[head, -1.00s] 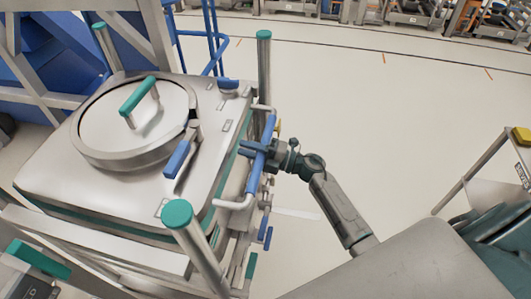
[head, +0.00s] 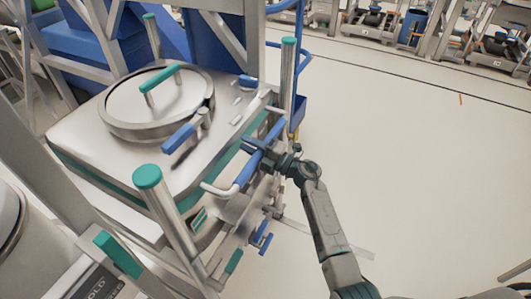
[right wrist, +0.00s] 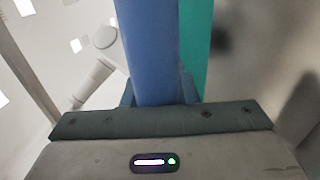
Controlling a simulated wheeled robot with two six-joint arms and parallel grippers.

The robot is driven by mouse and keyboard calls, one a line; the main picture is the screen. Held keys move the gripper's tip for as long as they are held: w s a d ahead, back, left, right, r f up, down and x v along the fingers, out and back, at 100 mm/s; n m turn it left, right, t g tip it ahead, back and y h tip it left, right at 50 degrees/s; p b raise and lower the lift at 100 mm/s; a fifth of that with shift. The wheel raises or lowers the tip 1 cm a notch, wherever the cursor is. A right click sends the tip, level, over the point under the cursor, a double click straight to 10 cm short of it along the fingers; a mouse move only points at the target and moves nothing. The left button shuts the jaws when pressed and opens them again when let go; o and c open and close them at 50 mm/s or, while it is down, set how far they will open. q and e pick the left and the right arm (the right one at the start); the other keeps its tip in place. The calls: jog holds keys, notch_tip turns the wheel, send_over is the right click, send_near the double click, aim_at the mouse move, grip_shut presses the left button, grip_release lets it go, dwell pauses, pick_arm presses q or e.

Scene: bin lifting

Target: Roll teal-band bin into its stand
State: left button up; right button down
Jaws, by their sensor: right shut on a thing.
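The teal-band bin (head: 85,130) is a steel box with a round lid, a teal lid handle and a blue latch, upright at left centre in the head view. Teal-capped posts (head: 167,205) rise at its corners. On its right side is a push bar with a blue grip (head: 244,172). My right gripper (head: 258,150) is shut around that blue grip; the right wrist view shows the grip (right wrist: 150,50) between its fingers, with a teal strip (right wrist: 196,45) beside it. My left gripper is out of view. I cannot clearly pick out the stand.
Grey frame beams (head: 40,145) and blue bodies (head: 83,40) stand left of and behind the bin. A steel round vessel (head: 10,220) is at the left edge. The floor (head: 410,170) to the right is open. Machines line the far back.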

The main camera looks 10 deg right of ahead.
jog(key=shift+w+a+f, duration=0.45)
jog(key=shift+a+f, duration=0.1)
jog(key=shift+a, duration=0.25)
jog(key=shift+w+a+b, duration=0.3)
jog(key=shift+w+a, duration=0.1)
jog(key=shift+a, duration=0.15)
jog(key=shift+w+a, duration=0.15)
jog(key=shift+a, duration=0.05)
jog(key=c, duration=1.2)
grip_release()
jog(key=shift+o, duration=0.2)
jog(key=shift+w+r, duration=0.1)
jog(key=shift+w, duration=0.1)
jog(key=b, duration=0.3)
send_near(237, 142)
jog(key=shift+s+d, duration=0.55)
